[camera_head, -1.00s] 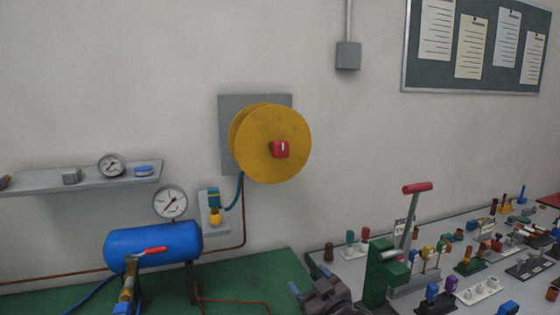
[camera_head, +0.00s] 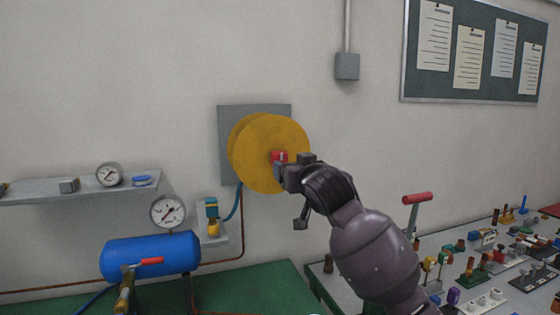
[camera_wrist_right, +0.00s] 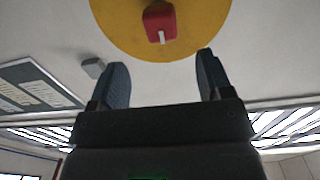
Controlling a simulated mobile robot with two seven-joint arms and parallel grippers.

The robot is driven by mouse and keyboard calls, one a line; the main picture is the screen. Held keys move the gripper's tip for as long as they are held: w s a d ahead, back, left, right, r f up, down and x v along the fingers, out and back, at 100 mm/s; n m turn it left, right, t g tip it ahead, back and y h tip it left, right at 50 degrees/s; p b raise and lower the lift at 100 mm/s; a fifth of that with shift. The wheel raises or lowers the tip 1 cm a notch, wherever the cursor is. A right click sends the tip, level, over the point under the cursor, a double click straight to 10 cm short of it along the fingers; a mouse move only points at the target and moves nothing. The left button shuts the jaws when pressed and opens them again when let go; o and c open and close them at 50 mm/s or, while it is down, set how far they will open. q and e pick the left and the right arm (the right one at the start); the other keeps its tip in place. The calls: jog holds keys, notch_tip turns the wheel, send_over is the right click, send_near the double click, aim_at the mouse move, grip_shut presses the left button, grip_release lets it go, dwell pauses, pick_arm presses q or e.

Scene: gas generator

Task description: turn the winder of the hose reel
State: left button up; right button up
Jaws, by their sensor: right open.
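The hose reel (camera_head: 262,135) is a yellow double disc on a grey wall plate (camera_head: 229,145). Its winder (camera_head: 279,156) is a small red block with a white mark at the disc's centre; it also shows in the right wrist view (camera_wrist_right: 158,22). My right gripper (camera_head: 280,170) is at the front of the disc, just below and beside the winder, partly covering it in the head view. In the right wrist view my right gripper (camera_wrist_right: 162,82) is open and empty, with the winder beyond the gap between its fingertips, apart from them. My left gripper is not in view.
A blue tank (camera_head: 150,255) with a gauge (camera_head: 168,212) stands at lower left. A wall shelf (camera_head: 35,192) is at left. A bench (camera_head: 450,268) crowded with valves and levers, including a red-handled one (camera_head: 417,198), lies at right. The wall above the reel is clear.

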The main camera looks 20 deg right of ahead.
aim_at(281, 161)
jog(key=w+p, duration=0.1)
jog(key=w, duration=0.9)
jog(key=shift+a, duration=0.2)
jog(key=c, duration=0.9)
